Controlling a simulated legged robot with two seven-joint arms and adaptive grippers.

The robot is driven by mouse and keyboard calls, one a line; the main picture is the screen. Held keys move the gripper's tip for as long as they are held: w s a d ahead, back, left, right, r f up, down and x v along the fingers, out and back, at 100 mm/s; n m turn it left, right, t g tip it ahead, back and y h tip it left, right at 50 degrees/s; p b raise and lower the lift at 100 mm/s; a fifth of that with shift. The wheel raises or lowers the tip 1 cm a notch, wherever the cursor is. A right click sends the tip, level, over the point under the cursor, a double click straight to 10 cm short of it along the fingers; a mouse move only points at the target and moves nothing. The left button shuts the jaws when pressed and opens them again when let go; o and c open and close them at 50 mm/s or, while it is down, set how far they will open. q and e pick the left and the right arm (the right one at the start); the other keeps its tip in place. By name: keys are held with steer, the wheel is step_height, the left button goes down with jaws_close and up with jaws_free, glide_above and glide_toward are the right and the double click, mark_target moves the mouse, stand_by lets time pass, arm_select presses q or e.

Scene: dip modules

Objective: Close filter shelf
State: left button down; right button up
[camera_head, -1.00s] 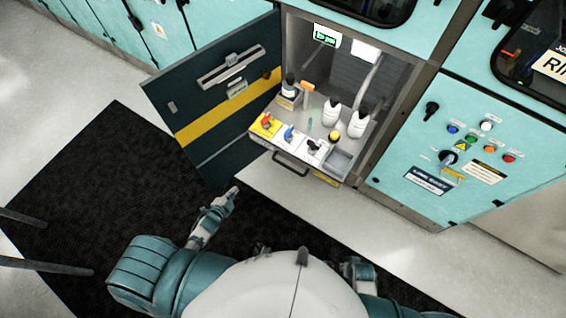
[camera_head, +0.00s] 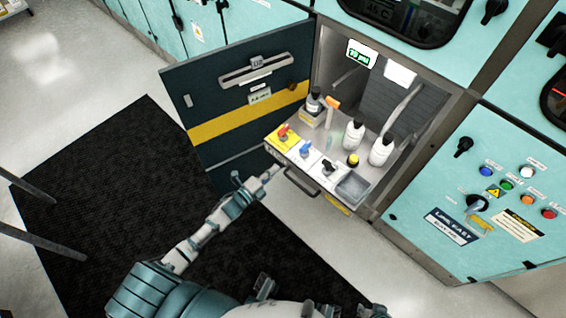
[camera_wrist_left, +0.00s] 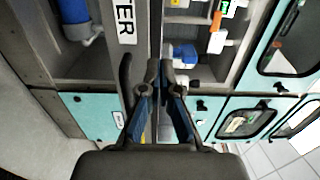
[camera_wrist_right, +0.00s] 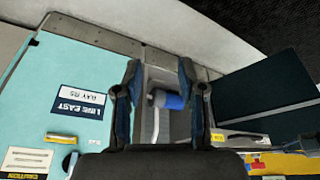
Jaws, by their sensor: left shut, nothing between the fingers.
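The filter shelf (camera_head: 318,170) is pulled out of an open cabinet bay, with a dark bar handle (camera_head: 299,183) on its front. My right gripper (camera_wrist_right: 159,72) is open in the right wrist view. A blue cylinder (camera_wrist_right: 168,99) shows beyond its fingers.
A dark cabinet door (camera_head: 235,95) with a yellow stripe stands open left of the shelf. A teal button panel (camera_head: 485,195) is to the right. A black mat (camera_head: 110,180) covers the floor at left; metal legs stand at the left edge.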

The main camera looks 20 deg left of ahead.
mark_target(287, 158)
arm_select(q)
steer(key=x, duration=0.4)
steer(key=shift+f+b, duration=0.1)
steer(key=shift+b, duration=0.2)
steer(key=shift+w+a, duration=0.15)
steer(key=shift+w, duration=0.3)
arm_select(e)
steer(key=w, duration=0.1)
steer(key=w+a+t, duration=0.1)
steer(key=w, duration=0.1)
steer(key=shift+w+a+r+t, duration=0.2)
steer(key=shift+a+t, duration=0.2)
arm_select(q)
steer(key=shift+w+d, duration=0.1)
steer(key=shift+d, duration=0.15)
arm_select(e)
steer(key=shift+w+d, duration=0.1)
steer(key=shift+d, duration=0.15)
